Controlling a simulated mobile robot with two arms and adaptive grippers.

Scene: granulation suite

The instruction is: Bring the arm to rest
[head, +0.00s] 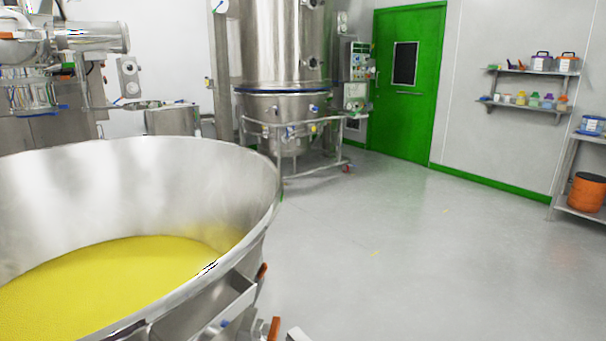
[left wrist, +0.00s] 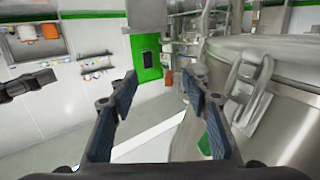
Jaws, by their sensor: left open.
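The steel side of a large vessel with a latch (left wrist: 250,85) is at the right of that view, beyond the right finger; I cannot tell the exact gap. No gripper shows clearly in the head view. A dark jointed part at the left edge of the left wrist view may be my right gripper (left wrist: 27,85), and its state is unclear.
A wide steel bowl (head: 215,165) holding yellow powder (head: 120,275) fills the head view's lower left. A tall steel processor (head: 285,50) stands behind it. A green door (head: 405,130), wall shelves (head: 530,72) and a rack with an orange bucket (head: 586,193) are farther right. Open grey floor (head: 420,260) lies between.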

